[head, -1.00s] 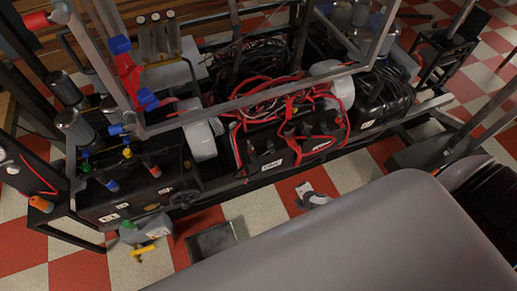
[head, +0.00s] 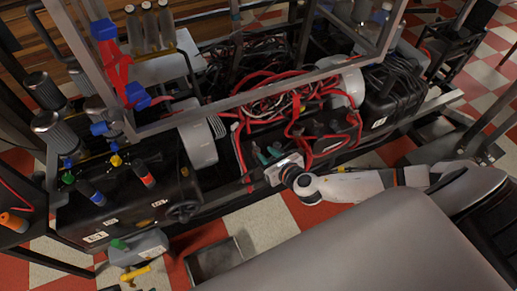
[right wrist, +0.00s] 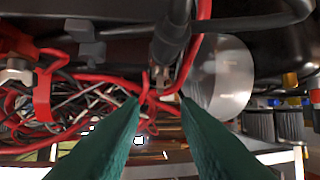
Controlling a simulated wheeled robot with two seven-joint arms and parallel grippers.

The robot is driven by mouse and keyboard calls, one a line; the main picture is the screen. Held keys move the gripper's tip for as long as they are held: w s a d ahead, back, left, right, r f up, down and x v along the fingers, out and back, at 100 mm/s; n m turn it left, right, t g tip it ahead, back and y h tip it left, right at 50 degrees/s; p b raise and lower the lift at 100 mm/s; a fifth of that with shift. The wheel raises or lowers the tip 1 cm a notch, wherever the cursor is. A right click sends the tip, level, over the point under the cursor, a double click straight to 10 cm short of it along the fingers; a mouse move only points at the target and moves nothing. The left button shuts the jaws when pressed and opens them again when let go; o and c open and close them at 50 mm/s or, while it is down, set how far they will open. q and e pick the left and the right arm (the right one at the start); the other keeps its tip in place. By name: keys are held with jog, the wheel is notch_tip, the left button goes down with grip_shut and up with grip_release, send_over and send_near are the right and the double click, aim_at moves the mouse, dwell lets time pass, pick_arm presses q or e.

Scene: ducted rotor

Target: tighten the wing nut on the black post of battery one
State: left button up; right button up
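A black battery (head: 258,140) with red and black cables stands in the middle of the rack in the head view. Its label is hidden or too small to read, so I cannot tell whether it is battery one. My right gripper (head: 262,158) is at its front left part, with green fingers pointing up and left. In the right wrist view the fingers (right wrist: 159,100) are apart with nothing clearly held. A black cable end (right wrist: 171,42) with a small metal part lies just beyond the gap. I cannot make out the wing nut or post. My left gripper is not in view.
A metal frame bar (head: 255,98) crosses above the battery. Red cables (right wrist: 85,78) hang close around the fingers. A grey tray (head: 215,262) and a grey-yellow tool (head: 138,250) are at the front.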

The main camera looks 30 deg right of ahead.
aim_at(256, 145)
jog(key=b+x, duration=0.1)
jog(key=x, duration=0.5)
jog(key=shift+c, duration=0.6)
grip_shut()
